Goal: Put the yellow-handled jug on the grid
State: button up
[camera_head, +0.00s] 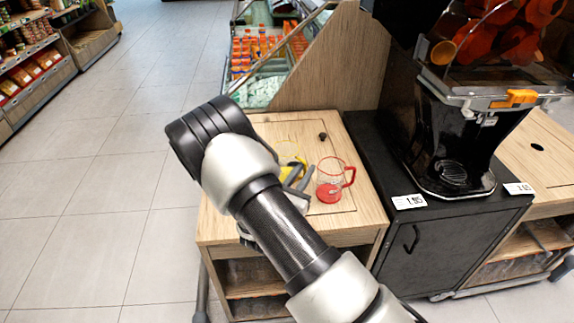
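The yellow-handled jug (287,150) stands on the wooden counter, a clear jug with yellow parts, largely hidden behind my arm and gripper. My gripper (300,178) is at the jug, with its grey fingers overlapping the yellow part in the picture. I cannot tell whether the fingers are open or shut on it. The grid (453,173) is the small dark round drip area at the foot of the black orange juicer (450,130), to the right. Nothing stands on it.
A clear jug with a red handle and base (330,182) stands close to the right of my gripper. The wooden counter (365,215) meets a black cabinet (425,240) on the right. Price tags (409,201) lie at the cabinet's front edge. A wooden panel rises behind.

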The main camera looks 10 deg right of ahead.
jog(key=b+x, duration=0.1)
jog(key=x, duration=0.4)
jog(key=shift+w, duration=0.2)
grip_shut()
